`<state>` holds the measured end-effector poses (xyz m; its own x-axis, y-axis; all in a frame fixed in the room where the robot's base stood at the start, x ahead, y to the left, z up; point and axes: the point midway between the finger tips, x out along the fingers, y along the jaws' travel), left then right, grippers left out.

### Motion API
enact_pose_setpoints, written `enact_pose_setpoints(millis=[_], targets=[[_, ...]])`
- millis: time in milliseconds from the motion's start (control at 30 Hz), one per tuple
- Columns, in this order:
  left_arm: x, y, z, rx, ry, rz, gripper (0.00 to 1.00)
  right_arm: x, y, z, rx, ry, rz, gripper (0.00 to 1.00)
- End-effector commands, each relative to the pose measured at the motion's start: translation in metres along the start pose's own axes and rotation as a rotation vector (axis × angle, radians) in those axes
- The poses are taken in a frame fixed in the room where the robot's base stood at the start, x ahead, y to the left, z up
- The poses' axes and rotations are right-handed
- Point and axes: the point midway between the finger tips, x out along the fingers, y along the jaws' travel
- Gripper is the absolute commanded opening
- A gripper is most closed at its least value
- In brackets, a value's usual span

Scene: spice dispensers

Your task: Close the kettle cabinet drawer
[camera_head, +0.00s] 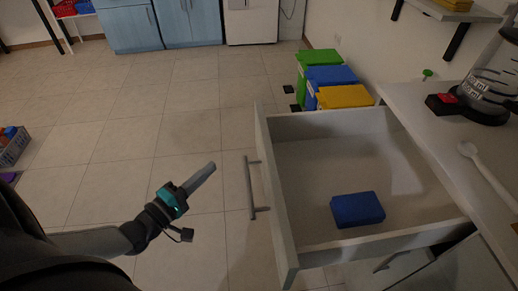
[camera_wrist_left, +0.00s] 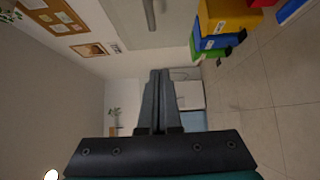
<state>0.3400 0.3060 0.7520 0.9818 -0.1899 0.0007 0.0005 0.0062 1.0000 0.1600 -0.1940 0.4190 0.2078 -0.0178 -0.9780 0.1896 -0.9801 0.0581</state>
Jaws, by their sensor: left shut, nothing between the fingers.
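The white drawer (camera_head: 262,180) is pulled far out of its cabinet in the head view. Its metal bar handle (camera_head: 250,188) is on the drawer front, facing left. A blue box-shaped thing (camera_head: 357,209) lies inside the drawer near its front. My left gripper (camera_head: 205,174) is shut and empty, a short way left of the handle and apart from it. The same gripper shows in the left wrist view (camera_wrist_left: 158,85), fingers together. A kettle (camera_head: 490,88) with a glass body stands on the counter above the drawer. My right gripper is not in view.
The white counter (camera_head: 430,120) holds a white spoon (camera_head: 485,172). Green, blue and yellow bins (camera_head: 330,78) stand past the drawer's far side. Blue cabinets (camera_head: 160,25) are at the back. The tiled floor (camera_head: 120,130) on the left is mostly clear.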

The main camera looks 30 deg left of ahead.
Motion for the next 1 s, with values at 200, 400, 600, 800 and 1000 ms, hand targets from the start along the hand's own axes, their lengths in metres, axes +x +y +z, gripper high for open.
enact_pose_setpoints(millis=[200, 400, 600, 800, 1000], targets=[[0.024, 0.0, 0.0, 0.003, -0.001, 0.004, 0.0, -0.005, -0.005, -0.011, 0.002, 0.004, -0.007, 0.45], [0.052, 0.0, 0.0, 0.004, 0.0, 0.005, 0.0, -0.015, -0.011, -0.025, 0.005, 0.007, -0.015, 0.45], [0.08, 0.0, 0.0, 0.005, 0.0, 0.004, 0.0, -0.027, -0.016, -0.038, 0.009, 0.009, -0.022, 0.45], [0.104, 0.0, 0.006, 0.0, 0.0, 0.002, 0.0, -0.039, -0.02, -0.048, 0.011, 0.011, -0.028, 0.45], [0.121, 0.0, 0.022, 0.002, 0.001, 0.0, 0.0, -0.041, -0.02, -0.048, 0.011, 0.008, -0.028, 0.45]])
